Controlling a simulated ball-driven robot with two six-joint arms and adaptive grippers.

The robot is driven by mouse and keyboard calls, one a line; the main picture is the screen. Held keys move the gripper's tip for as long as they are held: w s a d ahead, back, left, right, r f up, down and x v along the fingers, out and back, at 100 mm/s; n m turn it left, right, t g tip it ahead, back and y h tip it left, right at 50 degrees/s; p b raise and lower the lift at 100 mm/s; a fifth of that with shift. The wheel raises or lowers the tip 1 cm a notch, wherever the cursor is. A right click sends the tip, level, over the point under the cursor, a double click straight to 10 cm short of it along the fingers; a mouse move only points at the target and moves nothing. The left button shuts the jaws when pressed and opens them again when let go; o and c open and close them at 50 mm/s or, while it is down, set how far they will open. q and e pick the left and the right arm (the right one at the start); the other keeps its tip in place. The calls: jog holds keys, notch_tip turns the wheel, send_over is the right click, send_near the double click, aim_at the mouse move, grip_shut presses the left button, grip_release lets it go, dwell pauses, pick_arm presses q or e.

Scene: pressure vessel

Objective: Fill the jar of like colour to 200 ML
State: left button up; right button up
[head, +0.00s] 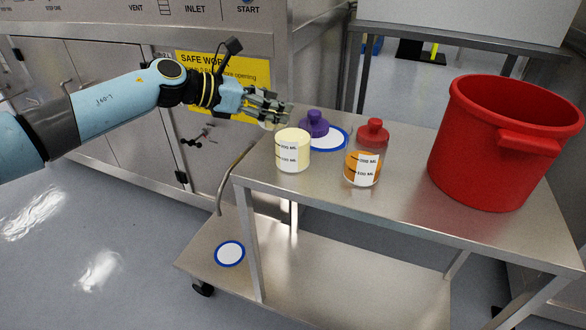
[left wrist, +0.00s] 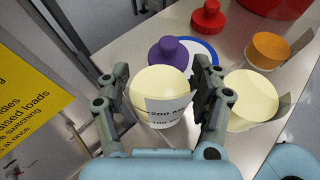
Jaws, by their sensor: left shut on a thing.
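My left gripper (head: 272,112) is at the far left corner of the cart top. In the left wrist view its fingers (left wrist: 163,95) are shut on a pale yellow jar (left wrist: 158,82) with a white label reading 200 ML. In the head view that jar is mostly hidden. A second pale yellow jar (head: 293,150), marked 200 ML and 100 ML, stands on the cart; it also shows in the left wrist view (left wrist: 252,100), right of the gripper. An orange jar (head: 354,172) with the same marks stands to its right. My right gripper is not in view.
A purple knobbed piece (head: 314,123) stands by a blue-rimmed white disc (head: 328,141). A red knobbed piece (head: 373,132) stands behind the orange jar. A large red bucket (head: 480,150) fills the cart's right side. Another disc (head: 230,253) lies on the lower shelf. The cart's front is clear.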

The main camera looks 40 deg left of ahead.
pick_arm(q)
jog(key=shift+w+a+f, duration=0.15)
jog(key=shift+a+f, duration=0.05)
jog(key=shift+f, duration=0.65)
jog(key=shift+d+r+p, duration=0.1)
jog(key=shift+r+p, duration=1.1)
jog(key=shift+r, duration=0.75)
jog(key=shift+f, duration=0.1)
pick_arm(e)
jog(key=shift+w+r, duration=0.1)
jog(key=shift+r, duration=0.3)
